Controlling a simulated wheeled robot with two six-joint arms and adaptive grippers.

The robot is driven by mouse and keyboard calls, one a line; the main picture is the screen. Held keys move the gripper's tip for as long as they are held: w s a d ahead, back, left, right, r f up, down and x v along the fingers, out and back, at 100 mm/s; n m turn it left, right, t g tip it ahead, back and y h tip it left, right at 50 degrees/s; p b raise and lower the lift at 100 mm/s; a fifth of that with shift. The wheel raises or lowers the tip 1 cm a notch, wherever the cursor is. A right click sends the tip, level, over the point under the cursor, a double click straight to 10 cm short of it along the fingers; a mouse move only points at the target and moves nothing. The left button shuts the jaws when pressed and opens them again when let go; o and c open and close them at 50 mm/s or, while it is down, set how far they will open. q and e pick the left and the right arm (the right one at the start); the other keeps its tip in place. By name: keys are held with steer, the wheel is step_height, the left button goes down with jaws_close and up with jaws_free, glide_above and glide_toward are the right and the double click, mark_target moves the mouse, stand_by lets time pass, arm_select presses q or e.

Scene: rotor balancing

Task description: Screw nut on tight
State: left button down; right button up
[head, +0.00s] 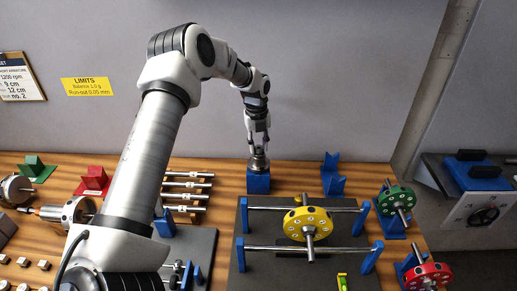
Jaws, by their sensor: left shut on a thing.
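My left gripper (259,146) points straight down over a blue block (257,183) at the back middle of the bench. It is shut on a small silver part at the top of the block, which I take to be the nut; the fingers largely hide it. A wider silver round piece (258,164) sits just below the fingertips, on the block. The thread is too small to make out. My right gripper is not in view.
A yellow rotor (307,223) rests on two silver rails (300,248) in front. Green (397,199) and red (428,276) rotors stand at right on blue stands. Silver shafts (188,184) lie at left. An empty blue V-stand (333,174) stands right of the block.

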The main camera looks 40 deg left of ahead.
arm_select(q)
steer(key=shift+f+m, duration=0.1)
steer(key=shift+m, duration=0.8)
steer(key=c, duration=0.8)
jaws_free()
steer(key=shift+c, duration=0.7)
step_height(320, 180, up, 6)
steer(key=p, duration=0.4)
steer(key=shift+r, duration=0.2)
steer(key=shift+f, duration=0.1)
steer(key=shift+w, duration=0.1)
steer(key=shift+d, duration=0.1)
